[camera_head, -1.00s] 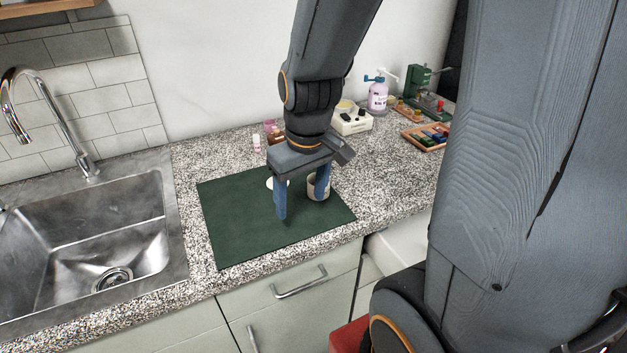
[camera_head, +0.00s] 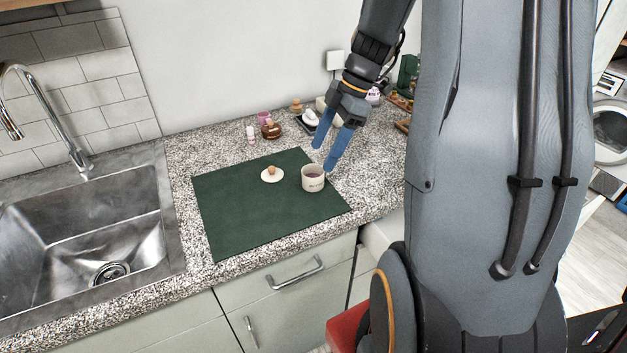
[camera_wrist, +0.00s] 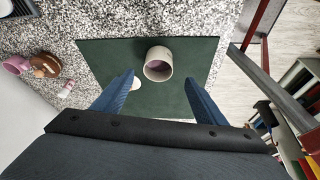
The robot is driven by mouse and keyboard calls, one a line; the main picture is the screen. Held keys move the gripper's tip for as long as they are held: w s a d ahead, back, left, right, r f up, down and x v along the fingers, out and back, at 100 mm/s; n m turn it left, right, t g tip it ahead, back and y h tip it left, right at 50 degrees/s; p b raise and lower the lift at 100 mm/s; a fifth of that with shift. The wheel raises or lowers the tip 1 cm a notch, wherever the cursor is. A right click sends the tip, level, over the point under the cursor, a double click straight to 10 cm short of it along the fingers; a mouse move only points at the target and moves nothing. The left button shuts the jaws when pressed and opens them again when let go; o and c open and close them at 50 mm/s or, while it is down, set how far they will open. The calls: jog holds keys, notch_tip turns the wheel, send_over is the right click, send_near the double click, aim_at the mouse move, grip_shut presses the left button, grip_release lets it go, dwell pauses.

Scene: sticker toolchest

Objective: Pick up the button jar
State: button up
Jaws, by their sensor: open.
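A cream cylindrical jar (camera_head: 313,184), its top open, stands upright on the right part of the green mat (camera_head: 235,205). Its dark purplish inside shows, but its contents are too small to make out. A round white lid (camera_head: 272,177) with a wooden knob lies on the mat, left of the jar. My gripper (camera_head: 323,158) is open and empty, slanting down just behind and above the jar. In the wrist view the jar (camera_wrist: 158,66) lies beyond my fingertips (camera_wrist: 159,77), in line with the gap between them. The lid (camera_wrist: 135,84) is partly hidden by the left finger.
A pink cup (camera_head: 264,118), a brown jar (camera_head: 271,131) and a small white bottle (camera_head: 251,134) stand behind the mat on the speckled counter. More small items stand at the back right. A steel sink (camera_head: 85,245) is at the left. The mat's left part is clear.

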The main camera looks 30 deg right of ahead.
aim_at(313, 170)
jog(key=shift+p+x, duration=1.5)
jog(key=shift+x, duration=2.2)
jog(key=shift+w, duration=0.2)
jog(key=c, duration=1.3)
